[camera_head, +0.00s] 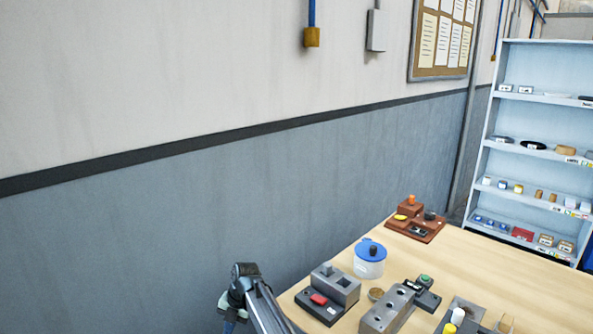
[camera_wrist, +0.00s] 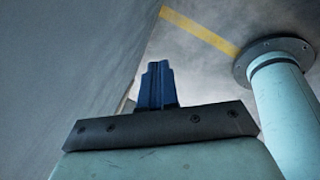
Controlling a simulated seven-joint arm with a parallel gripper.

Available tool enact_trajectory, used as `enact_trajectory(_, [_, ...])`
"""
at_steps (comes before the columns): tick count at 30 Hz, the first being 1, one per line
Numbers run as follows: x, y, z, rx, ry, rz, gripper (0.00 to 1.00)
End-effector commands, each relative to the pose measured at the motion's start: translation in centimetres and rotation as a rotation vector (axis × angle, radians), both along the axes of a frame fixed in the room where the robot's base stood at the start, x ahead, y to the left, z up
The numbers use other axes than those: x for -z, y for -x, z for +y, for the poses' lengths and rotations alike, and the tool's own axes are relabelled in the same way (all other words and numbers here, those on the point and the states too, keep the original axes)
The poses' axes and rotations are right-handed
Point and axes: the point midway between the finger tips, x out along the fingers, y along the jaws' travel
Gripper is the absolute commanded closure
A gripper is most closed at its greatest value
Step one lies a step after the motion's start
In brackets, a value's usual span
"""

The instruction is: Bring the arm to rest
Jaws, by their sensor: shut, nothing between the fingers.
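My gripper shows in the wrist view, where its two blue fingers (camera_wrist: 157,85) stand together with no gap I can see. They hold nothing. In the head view my arm folds at the bottom, just left of the table's near left edge, and my fingers are not clear there. The wooden table (camera_head: 485,267) fills the lower right of the head view. My arm appears apart from the things on it.
On the table are a grey block with a red part (camera_head: 318,299), a blue-lidded jar (camera_head: 369,263), a long grey block (camera_head: 388,311) and a brown fixture (camera_head: 415,230). A shelf (camera_head: 540,118) stands behind. The wall (camera_head: 200,220) runs along the left.

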Motion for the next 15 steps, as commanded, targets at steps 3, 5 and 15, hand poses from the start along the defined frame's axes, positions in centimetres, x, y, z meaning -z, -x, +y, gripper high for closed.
enact_trajectory(3, [4.2,1.4,1.3,-0.007,-0.038,0.017,1.00])
enact_trajectory(5, [6.2,2.1,1.9,-0.005,-0.056,0.025,1.00])
enact_trajectory(15, [16.9,6.6,1.8,0.186,-0.100,0.127,1.00])
